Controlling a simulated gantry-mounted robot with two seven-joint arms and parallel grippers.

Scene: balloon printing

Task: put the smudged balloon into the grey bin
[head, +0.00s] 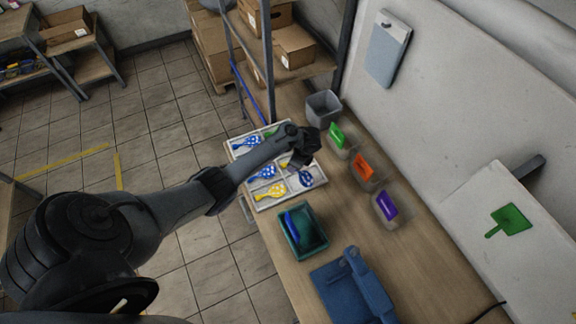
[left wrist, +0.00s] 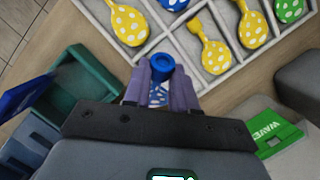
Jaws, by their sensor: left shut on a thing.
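My left gripper (head: 303,158) is above the right part of the balloon tray (head: 259,204). In the left wrist view, its fingers (left wrist: 161,88) are shut on a blue balloon (left wrist: 158,98) with white dots, gripped near its round blue neck. The fingers hide part of this balloon, and I cannot make out a smudge on it. In the head view, a dotted blue balloon (head: 306,178) shows just below the gripper. The grey bin (head: 322,108) stands behind the tray, farther up the table, and looks empty. My right gripper is not in view.
Other yellow, blue and green balloons lie in tray compartments. Clear containers with green (head: 337,135), orange (head: 361,166) and purple (head: 386,205) cards line the right side. A dark green box (head: 318,246) and a blue device (head: 351,286) stand nearer me. Shelf posts rise near the bin.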

